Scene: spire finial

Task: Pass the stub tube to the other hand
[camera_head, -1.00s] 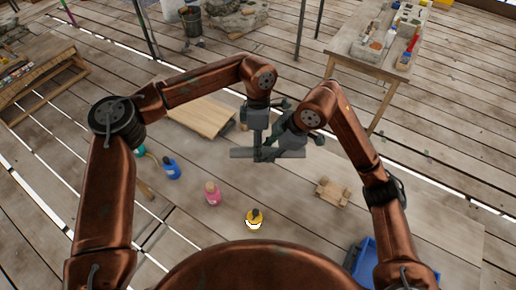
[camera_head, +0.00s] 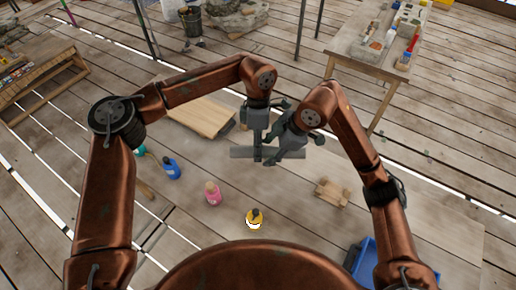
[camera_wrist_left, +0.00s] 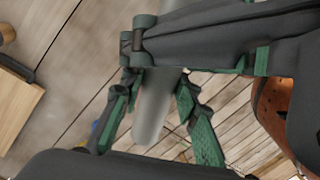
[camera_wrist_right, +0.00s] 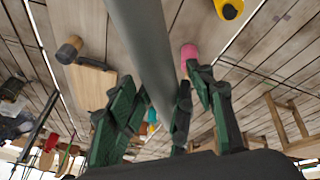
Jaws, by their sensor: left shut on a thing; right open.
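In the left wrist view the tube (camera_wrist_left: 153,108) runs between the green-padded fingers. My right gripper (camera_head: 271,157) is tilted in from the right, close beside the left one. In the right wrist view its fingers (camera_wrist_right: 157,115) are open, with the tube (camera_wrist_right: 143,45) passing between them. Whether they touch the tube cannot be told. The two grippers partly hide the tube's middle.
A wooden board (camera_head: 203,117) lies behind, and a small wooden stand (camera_head: 332,193) to the right. A blue bin (camera_head: 366,263) is near my right arm. A cluttered worktable (camera_head: 365,66) stands back right.

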